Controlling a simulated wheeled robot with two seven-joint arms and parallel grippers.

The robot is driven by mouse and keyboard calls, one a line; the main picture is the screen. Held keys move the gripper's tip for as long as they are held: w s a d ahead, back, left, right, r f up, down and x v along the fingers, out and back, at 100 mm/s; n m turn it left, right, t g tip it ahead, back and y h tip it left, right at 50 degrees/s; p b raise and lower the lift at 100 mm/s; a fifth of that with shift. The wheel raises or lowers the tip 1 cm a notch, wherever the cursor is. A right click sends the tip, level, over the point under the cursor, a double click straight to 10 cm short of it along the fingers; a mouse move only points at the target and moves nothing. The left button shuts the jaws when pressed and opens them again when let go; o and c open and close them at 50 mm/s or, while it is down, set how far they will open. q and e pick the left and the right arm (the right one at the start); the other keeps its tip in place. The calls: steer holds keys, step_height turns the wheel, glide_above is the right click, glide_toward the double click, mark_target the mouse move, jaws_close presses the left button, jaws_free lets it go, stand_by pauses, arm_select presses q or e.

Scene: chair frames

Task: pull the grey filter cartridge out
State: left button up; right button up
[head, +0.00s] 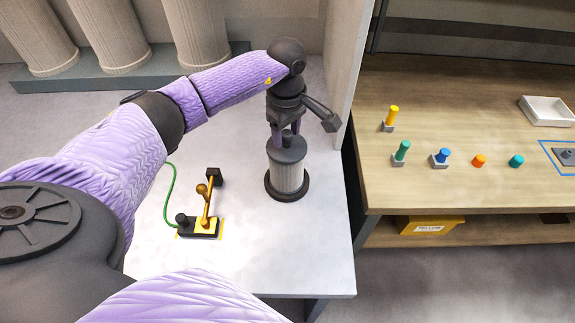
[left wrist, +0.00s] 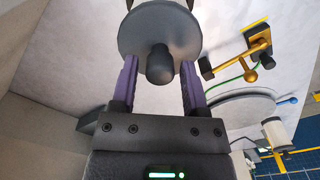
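The grey filter cartridge (head: 290,176) stands upright in a dark round base on the white table in the head view. It has a ribbed pale body and a dark grey cap with a short knob on top. My left gripper (head: 285,135) points down from above at the cap. In the left wrist view, the open fingers of the left gripper (left wrist: 159,70) stand on either side of the knob (left wrist: 160,65), with gaps showing between them and it. The round cap (left wrist: 160,28) lies just beyond the fingertips. My right gripper is not in view.
A yellow lever (head: 208,205) on a dark base, with a green hose, stands left of the cartridge. A pale upright panel (head: 350,60) rises behind right. A wooden bench (head: 460,110) with coloured pegs and a white tray (head: 546,110) is at right. White table front is clear.

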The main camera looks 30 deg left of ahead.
arm_select(q)
jaws_close()
steer(key=shift+r, duration=0.15)
steer(key=shift+r+p, duration=2.15)
steer(key=shift+r, duration=0.65)
steer(key=shift+f, duration=0.1)
